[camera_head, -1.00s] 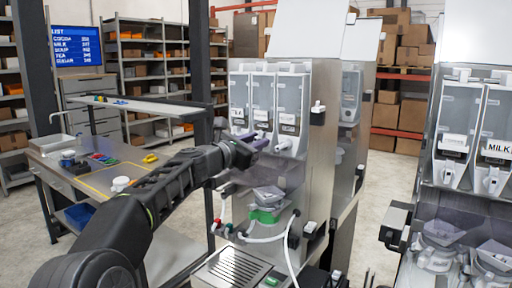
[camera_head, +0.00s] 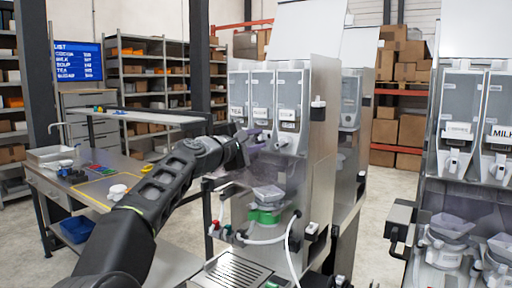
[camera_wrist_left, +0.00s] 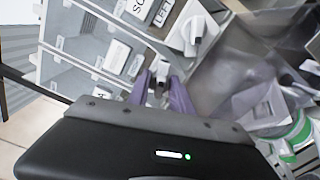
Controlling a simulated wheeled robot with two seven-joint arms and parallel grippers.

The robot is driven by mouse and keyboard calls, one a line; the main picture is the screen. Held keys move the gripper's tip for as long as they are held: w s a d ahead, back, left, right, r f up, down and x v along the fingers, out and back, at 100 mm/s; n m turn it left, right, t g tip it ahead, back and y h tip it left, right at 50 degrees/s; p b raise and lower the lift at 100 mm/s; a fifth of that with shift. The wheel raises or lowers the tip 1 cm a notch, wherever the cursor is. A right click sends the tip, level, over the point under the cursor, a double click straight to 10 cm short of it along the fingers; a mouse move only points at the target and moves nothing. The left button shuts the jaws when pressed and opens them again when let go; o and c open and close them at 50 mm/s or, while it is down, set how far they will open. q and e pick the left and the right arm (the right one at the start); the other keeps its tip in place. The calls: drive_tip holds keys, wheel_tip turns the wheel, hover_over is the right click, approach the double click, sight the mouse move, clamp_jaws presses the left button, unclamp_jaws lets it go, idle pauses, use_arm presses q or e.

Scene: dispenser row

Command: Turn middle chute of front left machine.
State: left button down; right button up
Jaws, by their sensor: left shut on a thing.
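The front left machine (camera_head: 322,150) stands at the centre, with three clear canisters side by side at its top. The middle canister (camera_head: 262,90) has a label and a white chute below it. My left gripper (camera_head: 252,145) is at this chute, its purple fingers shut on it. In the left wrist view, the middle chute (camera_wrist_left: 159,84) shows as a small white piece between the purple fingers (camera_wrist_left: 162,92), mostly hidden by them. The right chute (camera_wrist_left: 196,34) is beside it, free, under a label ending in LEFT. My right gripper is not in view.
Below the chutes are a smoky clear guard (camera_wrist_left: 228,72), a grey funnel (camera_head: 268,193) on a green holder, and a white hose. A second machine with a MILK label (camera_head: 503,132) stands at the right. A workbench (camera_head: 75,180) stands at the left.

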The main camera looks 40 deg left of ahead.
use_arm(q)
drive_tip(key=m, duration=0.1)
drive_tip(key=m+b, duration=0.1)
drive_tip(key=m, duration=0.1)
drive_tip(key=m+b, duration=0.1)
drive_tip(key=shift+f+m, duration=0.25)
drive_tip(key=shift+m, duration=0.05)
drive_tip(key=m+b, duration=0.2)
drive_tip(key=m, duration=0.2)
drive_tip(key=shift+m, duration=0.3)
drive_tip(key=c, duration=1.5)
unclamp_jaws()
drive_tip(key=shift+s+b, duration=0.1)
drive_tip(key=shift+b, duration=0.2)
